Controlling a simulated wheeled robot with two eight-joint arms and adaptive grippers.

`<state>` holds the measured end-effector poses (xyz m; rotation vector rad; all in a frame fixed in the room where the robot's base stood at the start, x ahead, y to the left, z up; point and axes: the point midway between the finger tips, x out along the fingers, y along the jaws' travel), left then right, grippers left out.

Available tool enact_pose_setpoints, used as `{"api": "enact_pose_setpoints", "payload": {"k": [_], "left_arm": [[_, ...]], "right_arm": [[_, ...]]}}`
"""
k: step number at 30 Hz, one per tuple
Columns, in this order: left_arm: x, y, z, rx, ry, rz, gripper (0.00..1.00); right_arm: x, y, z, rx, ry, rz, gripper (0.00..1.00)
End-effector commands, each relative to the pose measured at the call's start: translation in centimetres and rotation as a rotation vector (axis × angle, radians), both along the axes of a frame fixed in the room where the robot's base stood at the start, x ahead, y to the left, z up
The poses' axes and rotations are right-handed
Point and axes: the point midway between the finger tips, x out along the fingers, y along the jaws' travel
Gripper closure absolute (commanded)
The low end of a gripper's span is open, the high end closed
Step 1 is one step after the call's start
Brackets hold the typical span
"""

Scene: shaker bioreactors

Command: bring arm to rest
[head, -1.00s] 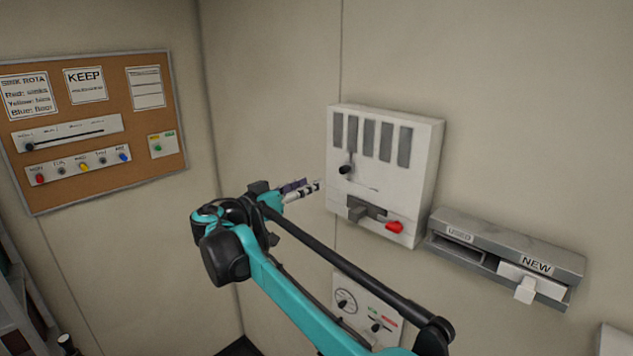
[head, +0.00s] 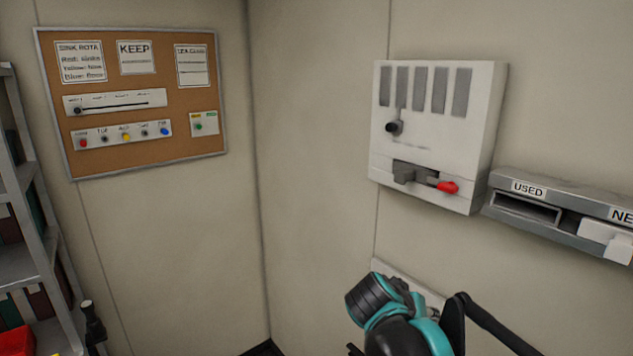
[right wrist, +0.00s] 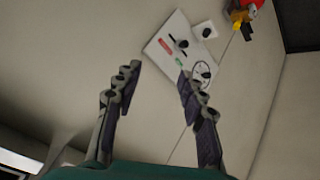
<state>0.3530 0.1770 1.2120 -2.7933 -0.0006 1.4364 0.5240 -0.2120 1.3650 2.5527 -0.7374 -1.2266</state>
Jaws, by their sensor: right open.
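My right arm comes into the head view at the bottom right, folded low in front of the wall; its gripper is hidden there. In the right wrist view my right gripper (right wrist: 158,80) has its two fingers well apart, with nothing between them. Beyond the fingertips a white panel (right wrist: 170,52) with a gauge, a red mark and dark knobs is on the wall, apart from the gripper. In the head view that panel (head: 428,292) is mostly covered by my arm. My left gripper is not in either view.
A white wall unit (head: 440,130) with a red handle (head: 448,187) hangs above my arm. A grey holder (head: 565,232) marked USED is to its right. A cork board (head: 150,165) and a shelf rack (head: 35,255) are at the left. The wall between is bare.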

Motion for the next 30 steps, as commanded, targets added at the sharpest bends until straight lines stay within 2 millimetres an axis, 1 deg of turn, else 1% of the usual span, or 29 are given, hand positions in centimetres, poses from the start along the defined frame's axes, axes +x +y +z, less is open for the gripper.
{"api": "enact_pose_setpoints", "payload": {"k": [1, 2, 3, 5, 6, 8, 9, 12, 13, 15, 18, 20, 30], "left_arm": [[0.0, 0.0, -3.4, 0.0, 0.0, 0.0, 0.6], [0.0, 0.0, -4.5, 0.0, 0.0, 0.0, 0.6], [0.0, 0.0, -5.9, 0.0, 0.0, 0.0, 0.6], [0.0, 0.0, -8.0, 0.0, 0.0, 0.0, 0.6], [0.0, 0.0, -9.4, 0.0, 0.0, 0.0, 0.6], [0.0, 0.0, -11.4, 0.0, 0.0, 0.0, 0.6], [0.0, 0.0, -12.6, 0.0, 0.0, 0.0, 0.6], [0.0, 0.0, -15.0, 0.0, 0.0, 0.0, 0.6], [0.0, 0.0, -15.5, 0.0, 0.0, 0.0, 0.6], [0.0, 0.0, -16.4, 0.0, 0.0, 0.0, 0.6], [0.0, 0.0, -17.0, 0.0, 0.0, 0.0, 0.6], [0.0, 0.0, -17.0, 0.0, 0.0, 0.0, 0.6], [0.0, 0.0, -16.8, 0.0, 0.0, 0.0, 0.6]], "right_arm": [[-2.3, -0.6, -5.1, 0.044, 0.03, 0.025, 0.59], [-3.6, -0.6, -7.2, 0.073, 0.048, 0.047, 0.59], [-5.2, -0.6, -10.0, 0.112, 0.067, 0.076, 0.59], [-7.6, -0.4, -14.2, 0.168, 0.089, 0.121, 0.59], [-9.1, -0.1, -16.9, 0.206, 0.097, 0.152, 0.59], [-11.2, 0.4, -20.7, 0.258, 0.102, 0.195, 0.59], [-12.5, 0.8, -23.0, 0.29, 0.101, 0.223, 0.59], [-14.8, 1.8, -27.7, 0.355, 0.086, 0.281, 0.59], [-15.3, 2.1, -28.8, 0.369, 0.082, 0.296, 0.59], [-16.2, 2.7, -30.7, 0.397, 0.068, 0.321, 0.59], [-17.0, 3.2, -32.0, 0.419, 0.056, 0.345, 0.59], [-17.1, 3.3, -32.3, 0.425, 0.052, 0.35, 0.59], [-17.1, 3.3, -32.1, 0.427, 0.052, 0.352, 0.59]]}}
